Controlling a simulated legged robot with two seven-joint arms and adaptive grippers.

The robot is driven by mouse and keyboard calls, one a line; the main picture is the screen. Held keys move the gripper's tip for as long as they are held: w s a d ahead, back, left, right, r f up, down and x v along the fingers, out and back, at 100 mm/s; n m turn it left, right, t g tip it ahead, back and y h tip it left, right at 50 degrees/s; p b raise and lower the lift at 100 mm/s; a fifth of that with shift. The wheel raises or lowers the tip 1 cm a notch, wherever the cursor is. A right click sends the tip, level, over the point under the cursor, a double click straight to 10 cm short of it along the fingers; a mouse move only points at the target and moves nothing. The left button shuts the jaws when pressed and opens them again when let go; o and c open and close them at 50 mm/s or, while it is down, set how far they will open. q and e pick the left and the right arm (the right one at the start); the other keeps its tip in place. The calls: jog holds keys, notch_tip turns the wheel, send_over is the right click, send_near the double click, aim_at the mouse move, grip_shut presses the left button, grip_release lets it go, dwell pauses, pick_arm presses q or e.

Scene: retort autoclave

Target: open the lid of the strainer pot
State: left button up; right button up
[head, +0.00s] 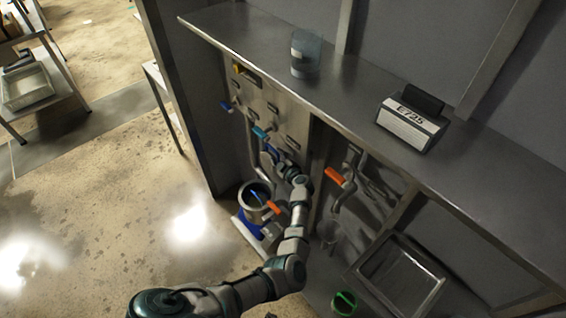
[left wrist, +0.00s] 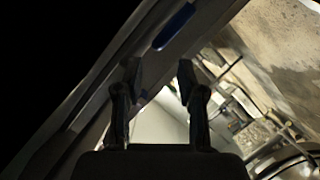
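A metal pot (head: 256,196), which looks like the strainer pot, stands low by the wall panel on a blue and white base. Its top looks dark inside with a blue streak; I cannot tell how its lid sits. In the left wrist view a round metal rim (left wrist: 290,163) shows at the bottom right corner. My left gripper (head: 268,150) is above the pot, close to the panel and near a blue handle (head: 262,133). In the left wrist view its two fingers (left wrist: 160,80) are apart with nothing between them. My right gripper is not seen.
An orange handle (head: 273,207) is beside the pot, and another orange handle (head: 335,177) is to the right. A steel shelf (head: 350,110) overhangs the panel, bearing a clear container (head: 305,54) and a labelled box (head: 412,122). Open floor (head: 110,220) lies left.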

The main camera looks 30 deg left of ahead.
pick_arm(q)
jog(key=v, duration=0.3)
jog(key=shift+d, duration=0.35)
jog(key=shift+s, duration=0.1)
